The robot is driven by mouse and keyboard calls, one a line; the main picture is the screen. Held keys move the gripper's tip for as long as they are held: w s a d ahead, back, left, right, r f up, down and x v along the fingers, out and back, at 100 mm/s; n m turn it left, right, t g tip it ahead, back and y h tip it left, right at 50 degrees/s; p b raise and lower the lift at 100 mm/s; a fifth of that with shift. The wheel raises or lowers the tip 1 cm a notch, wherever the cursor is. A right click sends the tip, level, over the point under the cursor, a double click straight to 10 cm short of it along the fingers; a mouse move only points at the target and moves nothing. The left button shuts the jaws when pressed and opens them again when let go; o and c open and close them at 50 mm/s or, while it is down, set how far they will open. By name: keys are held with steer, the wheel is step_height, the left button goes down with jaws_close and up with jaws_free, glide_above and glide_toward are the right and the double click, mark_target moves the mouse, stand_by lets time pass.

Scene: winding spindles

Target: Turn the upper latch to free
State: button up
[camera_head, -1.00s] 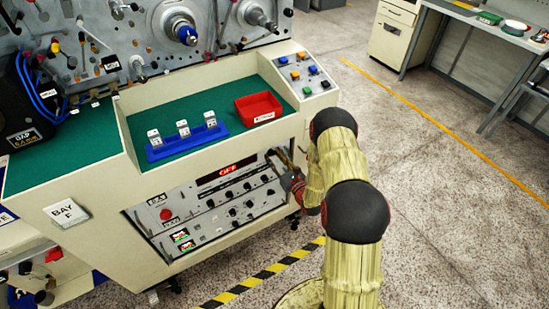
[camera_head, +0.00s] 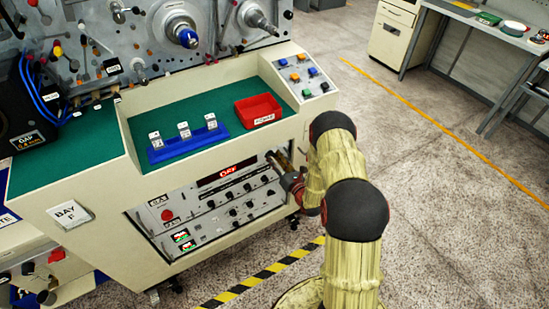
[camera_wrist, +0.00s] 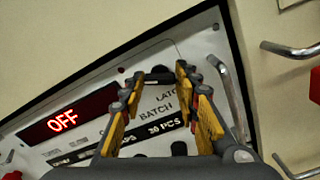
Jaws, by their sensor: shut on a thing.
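The control panel (camera_head: 205,215) is set in the front of a cream console. Its red display (camera_wrist: 62,122) reads OFF. In the wrist view, a dark latch handle (camera_wrist: 160,77) sits at the panel's upper edge, above lettering that begins "LATC". My gripper (camera_wrist: 160,82) has its yellow-padded fingers on either side of this handle, closed on it. In the head view, my gripper (camera_head: 277,160) is at the panel's upper right corner. My wrist partly hides that corner, and the latch cannot be made out there.
Metal bar handles (camera_wrist: 290,49) stand out from the cream face at the right of the wrist view. A blue rack (camera_head: 188,145) with white blocks and a red tray (camera_head: 258,110) rest on the green top. The floor to the right is clear.

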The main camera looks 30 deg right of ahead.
steer(key=m+p, duration=0.1)
steer(key=m, duration=0.5)
steer(key=shift+m+p, duration=0.3)
steer(key=m+p, duration=0.1)
steer(key=m, duration=0.5)
steer(key=shift+f, duration=0.1)
steer(key=shift+m, duration=0.4)
steer(key=o, duration=1.2)
steer(key=shift+c, duration=0.2)
steer(key=shift+s, duration=0.1)
steer(key=s, duration=1.1)
steer(key=shift+s+d, duration=0.25)
steer(key=shift+s, duration=0.15)
